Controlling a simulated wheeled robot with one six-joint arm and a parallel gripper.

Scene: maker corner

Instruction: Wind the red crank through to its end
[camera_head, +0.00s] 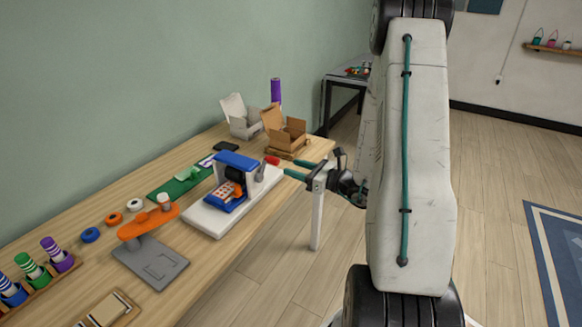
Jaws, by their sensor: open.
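The red crank handle (272,160) sticks out from the right side of a small machine with a blue top (238,161) and a white base (203,217). A short grey crank arm (261,171) joins it to the machine. An orange part sits in the machine's front, low down. My gripper (292,168) is at the table's right edge, with its two teal fingers pointing left towards the crank. The fingers are apart and empty. The red handle lies just beyond the fingertips, and I cannot tell the exact gap.
An orange and grey stand (150,250) is in front of the machine. Open cardboard boxes (285,132) and a purple cylinder (275,90) stand behind it. Open floor is on the right.

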